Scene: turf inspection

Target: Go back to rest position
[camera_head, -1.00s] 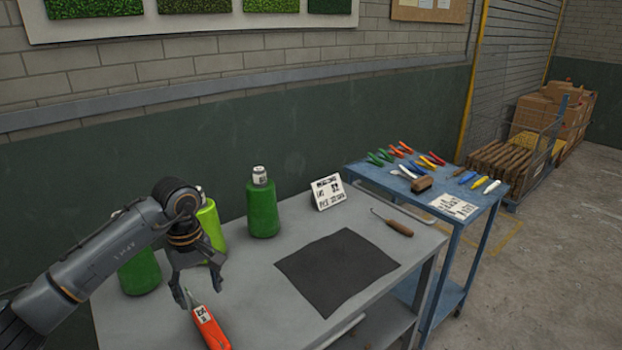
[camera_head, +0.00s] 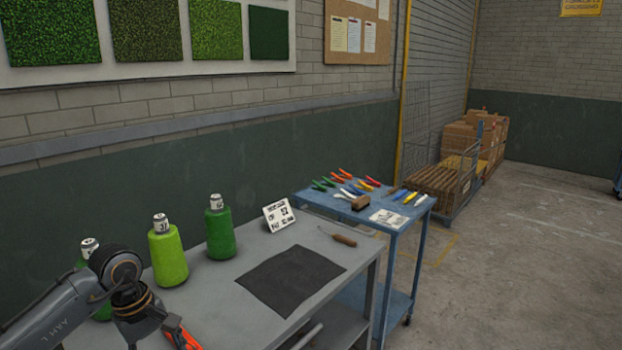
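My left gripper (camera_head: 148,335) is at the lower left, above the front part of the grey workbench (camera_head: 226,311). Its fingers are spread apart, with the tips partly cut off by the bottom edge. An orange tool (camera_head: 184,337) with a label shows just to its right; I see no grip on it. My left arm covers part of a dark green bottle behind it. My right gripper is not in view.
On the bench stand a light green bottle (camera_head: 167,256), a dark green bottle (camera_head: 220,231) and a sign card (camera_head: 279,215). A black mat (camera_head: 290,279) and a wooden-handled hook (camera_head: 343,240) lie there. A blue cart (camera_head: 411,219) holds several tools. Floor at right is clear.

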